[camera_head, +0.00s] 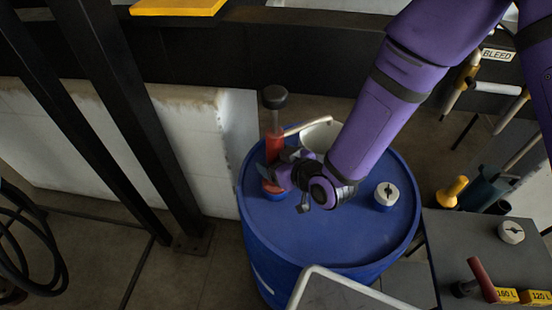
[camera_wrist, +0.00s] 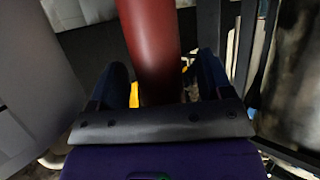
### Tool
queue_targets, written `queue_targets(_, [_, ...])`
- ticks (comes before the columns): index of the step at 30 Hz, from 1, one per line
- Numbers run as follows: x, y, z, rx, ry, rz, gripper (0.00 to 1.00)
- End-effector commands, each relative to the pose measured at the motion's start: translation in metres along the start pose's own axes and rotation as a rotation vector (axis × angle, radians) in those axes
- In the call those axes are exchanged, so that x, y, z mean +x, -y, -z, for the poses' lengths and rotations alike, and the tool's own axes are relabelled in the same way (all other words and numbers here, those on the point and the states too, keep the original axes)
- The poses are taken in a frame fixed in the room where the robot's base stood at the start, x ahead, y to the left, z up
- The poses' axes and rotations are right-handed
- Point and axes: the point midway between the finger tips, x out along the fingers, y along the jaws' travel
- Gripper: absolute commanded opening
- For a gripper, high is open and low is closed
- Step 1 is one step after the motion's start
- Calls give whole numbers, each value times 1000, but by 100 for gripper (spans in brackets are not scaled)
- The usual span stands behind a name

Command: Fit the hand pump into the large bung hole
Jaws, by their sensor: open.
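The hand pump (camera_head: 275,146) has a red body, a black knob on top and a pale spout pointing right. It stands roughly upright at the left of the blue drum's top (camera_head: 318,240). Its foot is at a blue collar, partly covered by my gripper; I cannot tell how deep it sits, and the bung hole itself is hidden. My gripper (camera_head: 268,177) is beside the pump's lower body. In the wrist view the red pump body (camera_wrist: 150,40) lies between the two dark fingers of my gripper (camera_wrist: 162,80), which are open with gaps visible beside it.
A white cap (camera_head: 386,194) sits on the drum's right side. A pale funnel-like bowl (camera_head: 318,134) is behind my arm. A grey bench (camera_head: 470,250) with a red-handled valve stands right. Black posts (camera_head: 140,120) stand left.

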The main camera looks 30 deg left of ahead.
Motion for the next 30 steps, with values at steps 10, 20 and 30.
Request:
queue_targets(10, [-45, 0, 1, 0, -1, -1, 73])
queue_targets(20, [-97, 0, 1, -1, -3, -1, 73])
queue_targets(30, [-108, 0, 1, 0, -2, 0, 73])
